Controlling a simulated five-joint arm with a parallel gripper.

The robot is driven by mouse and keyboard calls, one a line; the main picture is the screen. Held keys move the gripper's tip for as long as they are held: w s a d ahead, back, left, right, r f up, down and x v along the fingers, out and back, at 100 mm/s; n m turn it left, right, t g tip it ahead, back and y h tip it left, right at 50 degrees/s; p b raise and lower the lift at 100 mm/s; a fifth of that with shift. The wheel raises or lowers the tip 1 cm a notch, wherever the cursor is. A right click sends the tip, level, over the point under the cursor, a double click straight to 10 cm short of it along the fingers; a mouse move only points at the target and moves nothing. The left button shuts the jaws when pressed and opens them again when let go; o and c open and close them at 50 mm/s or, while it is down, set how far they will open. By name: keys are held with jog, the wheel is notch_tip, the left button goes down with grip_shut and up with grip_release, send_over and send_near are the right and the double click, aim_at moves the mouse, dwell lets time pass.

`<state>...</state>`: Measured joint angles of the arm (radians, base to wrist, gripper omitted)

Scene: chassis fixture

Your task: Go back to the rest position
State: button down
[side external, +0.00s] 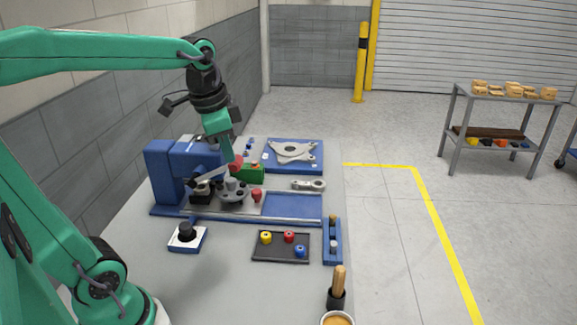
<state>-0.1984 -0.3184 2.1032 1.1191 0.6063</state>
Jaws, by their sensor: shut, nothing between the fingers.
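My gripper (231,160) points down over the blue chassis fixture (166,172) on the grey table. It is shut, and I see nothing held in it. Its tip is close to a red part (236,162) and a green block (250,174); I cannot tell whether it touches either. A grey round flange part (233,190) sits on the fixture just below the tip. My green arm reaches in from the left, stretched out over the work.
A black tray (272,256) holds yellow, red and blue pieces. A white-and-blue box with a black knob (187,235) stands left of it. A blue plate with a grey casting (292,152) lies behind. A wooden-handled tool (339,280) stands at the front.

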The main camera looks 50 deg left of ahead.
jog(key=s+d+f+n+t, duration=0.2)
jog(key=s+d+f+n, duration=0.1)
jog(key=s+d, duration=0.3)
jog(key=shift+s+f+n+t+h, duration=0.2)
jog(key=shift+s+n+t+h, duration=0.15)
jog(key=shift+s+n, duration=0.5)
